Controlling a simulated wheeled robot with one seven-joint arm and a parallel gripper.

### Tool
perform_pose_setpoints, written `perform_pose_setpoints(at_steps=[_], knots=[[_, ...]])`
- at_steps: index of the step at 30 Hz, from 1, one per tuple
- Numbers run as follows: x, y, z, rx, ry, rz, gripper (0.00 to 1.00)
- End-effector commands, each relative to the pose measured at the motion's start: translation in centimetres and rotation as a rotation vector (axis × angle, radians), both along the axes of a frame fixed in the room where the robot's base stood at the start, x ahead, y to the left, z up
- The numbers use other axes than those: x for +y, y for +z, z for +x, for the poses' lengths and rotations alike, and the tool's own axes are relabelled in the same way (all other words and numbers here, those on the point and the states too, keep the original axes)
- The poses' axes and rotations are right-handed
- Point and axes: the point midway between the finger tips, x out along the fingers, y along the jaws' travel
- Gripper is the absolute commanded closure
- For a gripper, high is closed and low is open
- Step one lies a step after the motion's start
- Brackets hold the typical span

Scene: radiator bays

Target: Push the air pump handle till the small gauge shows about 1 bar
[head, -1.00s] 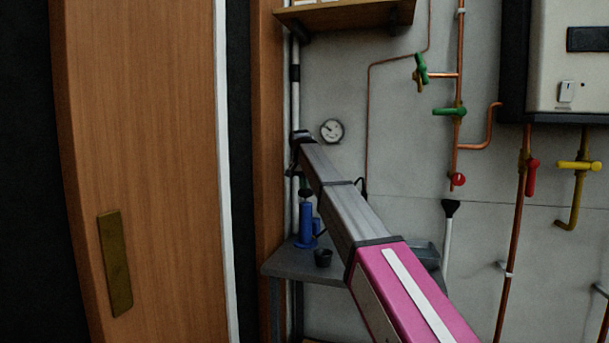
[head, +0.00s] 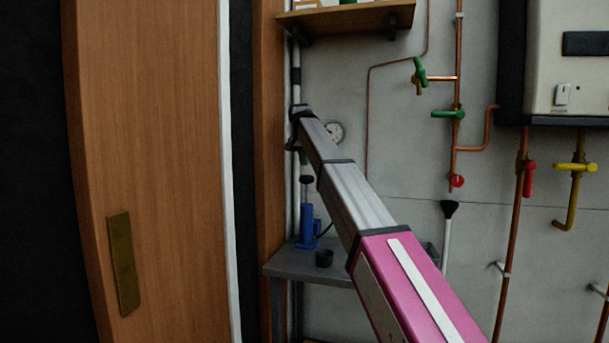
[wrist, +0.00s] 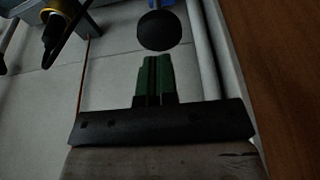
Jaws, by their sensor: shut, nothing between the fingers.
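The air pump is a blue upright cylinder (head: 307,226) on a grey bench at the wall. Its dark handle knob (head: 306,180) stands above the body on a thin rod. In the wrist view the round black knob (wrist: 158,30) is just beyond my fingertips, with a bit of blue behind it. My gripper (head: 303,158) has green fingers, shut and empty, a little above the knob; the fingers (wrist: 152,62) show a small gap from it. A round white gauge (head: 336,131) on the wall is partly covered by my arm; its reading cannot be made out.
A wooden door (head: 150,150) and frame are close on the left. A shelf (head: 350,17) is above. A yellow-rimmed part (wrist: 52,25) with a black hose shows in the wrist view.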

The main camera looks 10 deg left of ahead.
Motion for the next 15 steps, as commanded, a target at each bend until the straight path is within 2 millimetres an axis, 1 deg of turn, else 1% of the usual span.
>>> perform_pose_setpoints(at_steps=[1,6,10,15], knots=[[0.1,1.0,-0.2,-0.001,0.000,0.001,1.00],[0.2,2.8,-0.8,-0.001,0.000,0.000,1.00],[0.2,3.5,-1.0,0.000,0.000,0.000,1.00],[0.2,3.6,-1.1,0.000,0.000,0.000,1.00]])
